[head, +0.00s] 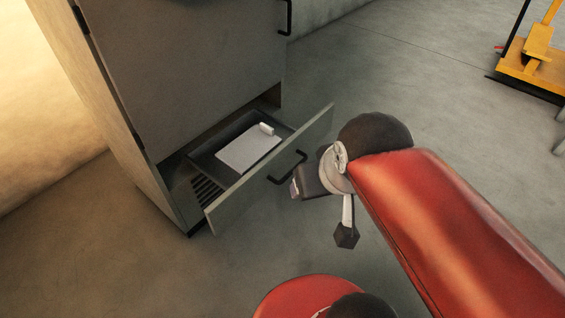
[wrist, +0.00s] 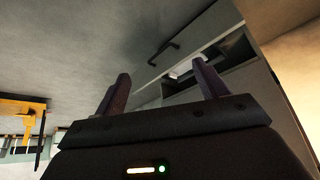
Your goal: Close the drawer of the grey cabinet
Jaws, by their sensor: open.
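The grey cabinet (head: 200,75) stands at the upper left in the head view. Its bottom drawer (head: 270,172) is pulled out, with its front tilted across the picture and a black bar handle (head: 287,168) on it. My gripper (head: 295,188) is just right of the drawer front, low and near the handle, partly hidden by my wrist. In the wrist view my gripper (wrist: 163,86) has its two fingers spread with nothing between them. The drawer front (wrist: 195,28) and handle (wrist: 163,53) show beyond the fingertips. I cannot tell whether the gripper touches the front.
A flat white object (head: 248,152) with a small white piece on it lies inside the drawer. A yellow wheeled machine (head: 538,45) stands at the far upper right, and shows in the wrist view (wrist: 18,108). The grey floor around the drawer is clear.

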